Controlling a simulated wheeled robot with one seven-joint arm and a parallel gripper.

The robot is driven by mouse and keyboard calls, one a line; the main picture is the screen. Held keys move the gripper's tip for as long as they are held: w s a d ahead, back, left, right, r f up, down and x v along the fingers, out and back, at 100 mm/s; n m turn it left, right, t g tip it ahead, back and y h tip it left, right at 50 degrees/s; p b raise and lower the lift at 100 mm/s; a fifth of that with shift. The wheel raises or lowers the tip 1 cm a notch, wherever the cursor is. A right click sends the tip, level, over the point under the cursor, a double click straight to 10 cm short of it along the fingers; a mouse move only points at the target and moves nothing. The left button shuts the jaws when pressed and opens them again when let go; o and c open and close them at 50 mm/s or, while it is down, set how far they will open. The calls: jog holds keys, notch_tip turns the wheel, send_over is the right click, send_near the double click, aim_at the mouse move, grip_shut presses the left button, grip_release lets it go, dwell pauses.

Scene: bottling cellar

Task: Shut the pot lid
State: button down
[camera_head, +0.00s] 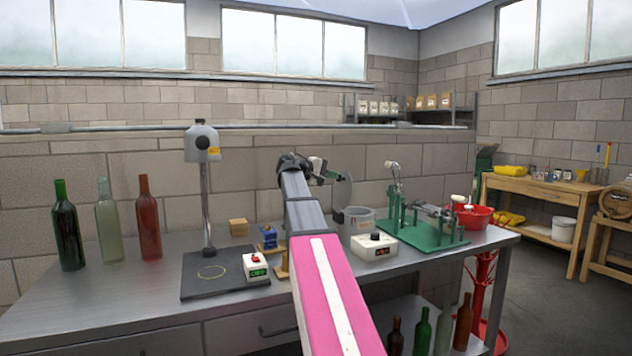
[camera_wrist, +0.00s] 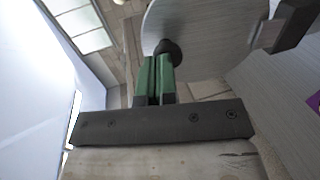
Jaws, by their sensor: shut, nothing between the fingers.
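The grey pot (camera_head: 357,217) stands on the metal workbench, right of my arm, behind a white box with a dial. Its lid (camera_head: 344,190) is raised and stands nearly upright at the pot's left side. In the wrist view the lid (camera_wrist: 205,30) is a pale grey disc with a dark round knob (camera_wrist: 167,47). My gripper (camera_head: 332,174) is beside the raised lid. Its green fingers (camera_wrist: 155,62) are together and empty, with their tips close to the knob; I cannot tell if they touch it. My arm hides part of the bench left of the pot.
A green bottling fixture (camera_head: 425,226) stands right of the pot, with a red bowl (camera_head: 473,216) beyond it. The white dial box (camera_head: 374,246) stands in front. The bench's front left is clear.

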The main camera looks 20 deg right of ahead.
jog(key=d+f+y, duration=0.3)
jog(key=d+f, duration=0.1)
jog(key=d, duration=0.4)
jog(key=d+f+y, duration=0.4)
jog(key=d+f, duration=0.1)
jog(key=d, duration=0.3)
jog(key=shift+d+f, duration=0.2)
jog(key=shift+d, duration=0.2)
dwell(0.5)
jog(key=shift+d+r, duration=0.1)
jog(key=shift+r, duration=0.4)
notch_tip(320, 180, up, 13)
jog(key=shift+d, duration=0.3)
